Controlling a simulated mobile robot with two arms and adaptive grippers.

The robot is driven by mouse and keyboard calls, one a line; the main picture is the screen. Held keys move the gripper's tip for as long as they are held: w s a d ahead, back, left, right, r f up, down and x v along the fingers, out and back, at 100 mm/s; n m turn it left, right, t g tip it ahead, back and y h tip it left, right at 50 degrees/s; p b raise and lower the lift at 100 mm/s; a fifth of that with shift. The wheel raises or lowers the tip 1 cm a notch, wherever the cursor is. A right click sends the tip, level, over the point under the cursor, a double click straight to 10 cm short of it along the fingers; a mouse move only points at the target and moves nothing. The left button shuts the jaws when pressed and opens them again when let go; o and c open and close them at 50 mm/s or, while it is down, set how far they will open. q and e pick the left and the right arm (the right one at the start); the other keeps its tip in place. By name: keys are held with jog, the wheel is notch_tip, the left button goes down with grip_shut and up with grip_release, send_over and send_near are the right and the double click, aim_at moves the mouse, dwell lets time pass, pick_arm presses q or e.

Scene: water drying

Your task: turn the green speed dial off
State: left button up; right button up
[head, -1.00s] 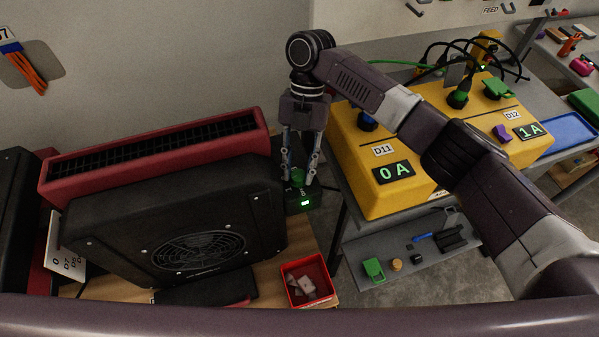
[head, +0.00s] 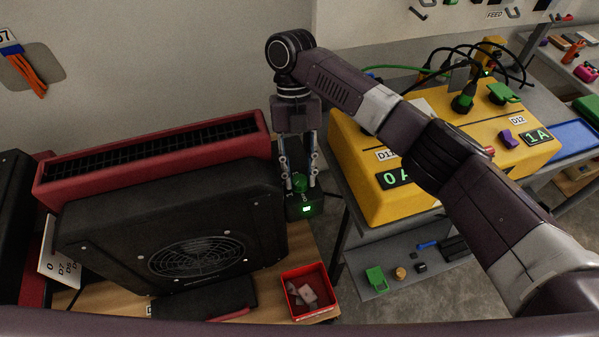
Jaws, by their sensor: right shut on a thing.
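The green speed dial (head: 300,182) sits on top of a small black control box (head: 303,211) with a lit green display, at the right end of the black fan unit (head: 185,225). My right gripper (head: 299,184) points down over the box, with its fingers on either side of the dial, shut on it. The dial's pointer mark is too small to read. My left gripper is not in view.
A red bin (head: 309,291) with scraps stands in front of the box on the wooden bench. A yellow power box (head: 370,196) showing 0 A and 1 A stands to the right, partly behind my right arm. A red louvred unit (head: 150,160) stands behind the fan unit.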

jog(key=o, duration=1.1)
jog(key=shift+o, duration=0.2)
jog(key=v, duration=0.8)
